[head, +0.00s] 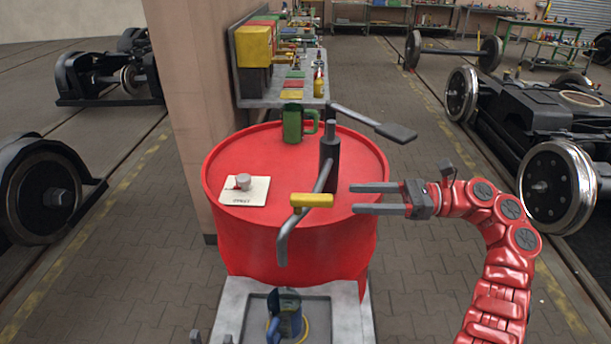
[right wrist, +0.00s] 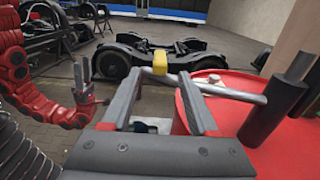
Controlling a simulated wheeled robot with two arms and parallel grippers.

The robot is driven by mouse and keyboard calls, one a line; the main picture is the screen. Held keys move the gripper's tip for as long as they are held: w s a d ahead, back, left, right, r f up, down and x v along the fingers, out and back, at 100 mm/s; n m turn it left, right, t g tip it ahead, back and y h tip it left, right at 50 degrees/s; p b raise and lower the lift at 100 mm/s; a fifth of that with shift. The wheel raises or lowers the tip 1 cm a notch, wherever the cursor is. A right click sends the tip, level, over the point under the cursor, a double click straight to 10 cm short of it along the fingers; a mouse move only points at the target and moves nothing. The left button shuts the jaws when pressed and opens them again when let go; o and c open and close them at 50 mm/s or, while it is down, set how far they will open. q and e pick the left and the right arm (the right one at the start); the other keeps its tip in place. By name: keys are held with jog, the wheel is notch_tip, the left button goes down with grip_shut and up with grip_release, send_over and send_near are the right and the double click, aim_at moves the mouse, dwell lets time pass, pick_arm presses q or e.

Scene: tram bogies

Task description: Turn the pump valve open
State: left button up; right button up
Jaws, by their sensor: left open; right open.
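The pump has a dark upright post (head: 329,150) on a red drum (head: 230,235), with a curved grey spout (head: 290,232) and a long handle (head: 365,118). A yellow valve lever (head: 311,200) sits on the spout pipe. My right gripper (head: 356,198) is open and empty, to the right of the yellow lever and apart from it. In the right wrist view the yellow lever (right wrist: 159,63) lies ahead, between the lines of the open fingers. My left gripper (head: 211,338) barely shows at the bottom edge; in the right wrist view it is open (right wrist: 82,78).
A white card with a small knob (head: 257,196) and a green mug (head: 293,125) stand on the drum lid. A blue-green jug (head: 290,316) stands below the spout on a grey tray (head: 350,310). A pillar (head: 190,100) rises at left. Wheelsets stand on both sides.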

aim_at(305, 195)
jog(key=a+p, duration=0.7)
jog(key=a, duration=0.3)
jog(key=shift+a+r, duration=0.2)
jog(key=shift+a+f+p, duration=0.2)
jog(key=shift+a+p, duration=0.2)
jog(key=shift+a, duration=0.25)
grip_shut()
dwell(0.3)
